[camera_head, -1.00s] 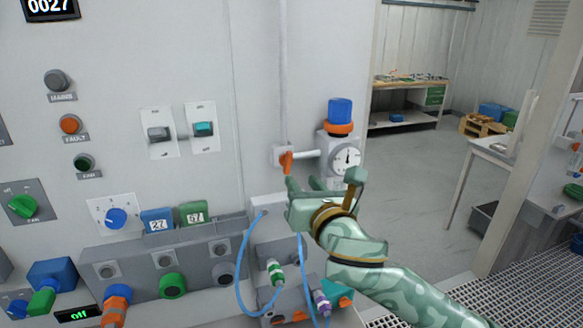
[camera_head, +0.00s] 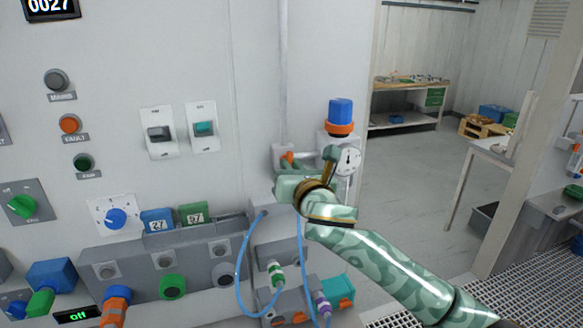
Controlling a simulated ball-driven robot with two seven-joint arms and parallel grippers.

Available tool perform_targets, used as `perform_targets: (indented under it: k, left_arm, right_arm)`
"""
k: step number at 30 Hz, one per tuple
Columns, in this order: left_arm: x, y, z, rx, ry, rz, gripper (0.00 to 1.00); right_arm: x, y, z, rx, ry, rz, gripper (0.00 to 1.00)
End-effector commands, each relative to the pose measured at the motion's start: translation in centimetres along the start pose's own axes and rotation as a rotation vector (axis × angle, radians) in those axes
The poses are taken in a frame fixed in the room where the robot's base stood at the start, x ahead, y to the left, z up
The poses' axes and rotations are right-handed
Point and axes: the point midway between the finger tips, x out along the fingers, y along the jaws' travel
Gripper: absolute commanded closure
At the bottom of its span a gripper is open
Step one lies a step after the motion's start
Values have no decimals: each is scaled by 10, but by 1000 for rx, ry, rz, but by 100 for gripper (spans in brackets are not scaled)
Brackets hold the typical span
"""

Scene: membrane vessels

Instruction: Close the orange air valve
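The orange air valve handle (camera_head: 288,156) is on the pipe fitting on the grey cabinet wall, left of the round gauge (camera_head: 347,161). Only a small orange part of it shows; the rest is hidden behind my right gripper. My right gripper (camera_head: 300,163), pale green, is right at the valve, its fingers overlapping the handle in the picture. I cannot tell whether they touch or grip it, nor which way the handle points. My arm comes in from the lower right. My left gripper is not in view.
A blue-topped cylinder with an orange collar (camera_head: 340,115) stands above the gauge. Blue hoses (camera_head: 240,270) hang below the gripper beside coloured connectors (camera_head: 276,272). Switches and knobs cover the wall to the left. Open floor (camera_head: 410,190) lies to the right.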

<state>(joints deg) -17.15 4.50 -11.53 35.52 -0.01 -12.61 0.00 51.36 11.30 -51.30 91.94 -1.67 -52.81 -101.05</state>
Motion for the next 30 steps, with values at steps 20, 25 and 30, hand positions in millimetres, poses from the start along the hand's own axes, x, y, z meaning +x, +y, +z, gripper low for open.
perform_targets:
  k: [20, 25, 30]
  left_arm:
    - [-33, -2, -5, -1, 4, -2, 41]
    - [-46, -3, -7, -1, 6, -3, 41]
    - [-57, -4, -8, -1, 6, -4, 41]
  right_arm:
    - [0, 1, 3, 300, 2, 0, 100]
    - [0, 1, 3, 462, 2, -1, 100]
    - [0, 0, 2, 625, 1, 0, 100]
